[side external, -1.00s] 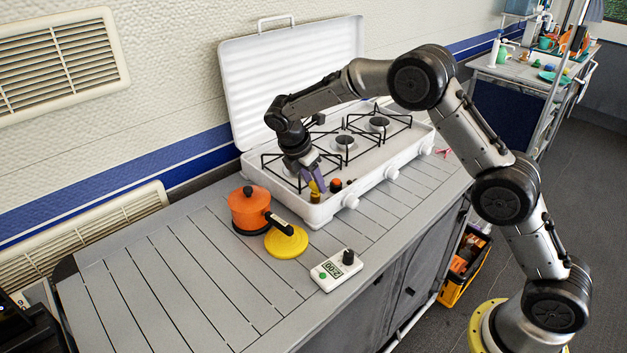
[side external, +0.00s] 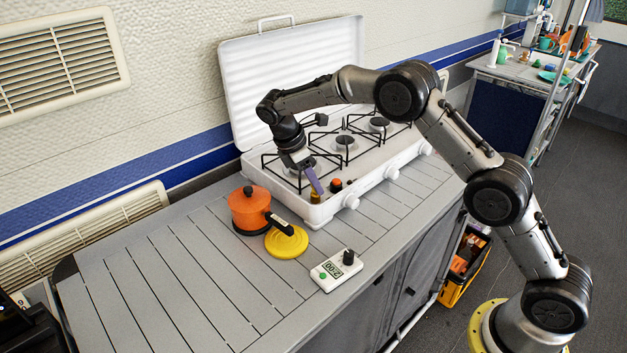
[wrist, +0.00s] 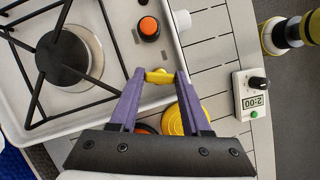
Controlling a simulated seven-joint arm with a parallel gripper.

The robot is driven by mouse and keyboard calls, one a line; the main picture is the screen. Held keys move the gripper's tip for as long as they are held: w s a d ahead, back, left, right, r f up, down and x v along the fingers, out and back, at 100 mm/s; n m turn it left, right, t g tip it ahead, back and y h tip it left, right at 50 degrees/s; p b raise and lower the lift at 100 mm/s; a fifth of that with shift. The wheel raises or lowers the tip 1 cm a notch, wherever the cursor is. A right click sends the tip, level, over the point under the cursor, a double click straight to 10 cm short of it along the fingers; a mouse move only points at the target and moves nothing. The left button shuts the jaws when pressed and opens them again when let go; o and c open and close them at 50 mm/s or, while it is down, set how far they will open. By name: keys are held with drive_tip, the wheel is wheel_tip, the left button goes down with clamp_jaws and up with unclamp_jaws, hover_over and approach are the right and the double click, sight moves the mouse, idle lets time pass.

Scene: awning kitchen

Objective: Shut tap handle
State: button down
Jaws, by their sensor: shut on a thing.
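My gripper (side external: 316,187) reaches down at the near left corner of the white stove (side external: 326,213). Its purple fingers are shut on the small yellow tap handle (wrist: 158,77), which lies crosswise between the fingertips in the wrist view. In the side view the fingers hide the handle. A short brass-coloured tap body (side external: 315,197) shows just below the fingertips there. I cannot tell from these views how far the handle is turned.
An orange-red button (side external: 336,185) sits on the stove close to the tap. An orange pot (side external: 245,210), a yellow lid (side external: 290,243) and a white timer (side external: 331,273) stand on the slatted counter. Black grates (side external: 345,143) rise behind my gripper.

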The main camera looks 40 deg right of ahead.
drive_tip(key=m+g, duration=0.1)
drive_tip(key=m, duration=0.2)
drive_tip(key=m+y, duration=0.1)
drive_tip(key=m, duration=0.2)
drive_tip(key=shift+w+d+g+y, duration=0.1)
drive_tip(key=shift+w+g+y, duration=0.1)
drive_tip(key=shift+g+y, duration=0.15)
drive_tip(key=m+y, duration=0.1)
drive_tip(key=m, duration=0.2)
drive_tip(key=m+g+y, duration=0.1)
drive_tip(key=m, duration=0.3)
drive_tip(key=shift+d+r+y, duration=0.1)
drive_tip(key=shift+y, duration=0.15)
drive_tip(key=shift+m, duration=0.3)
drive_tip(key=c, duration=0.6)
unclamp_jaws()
drive_tip(key=shift+c, duration=0.2)
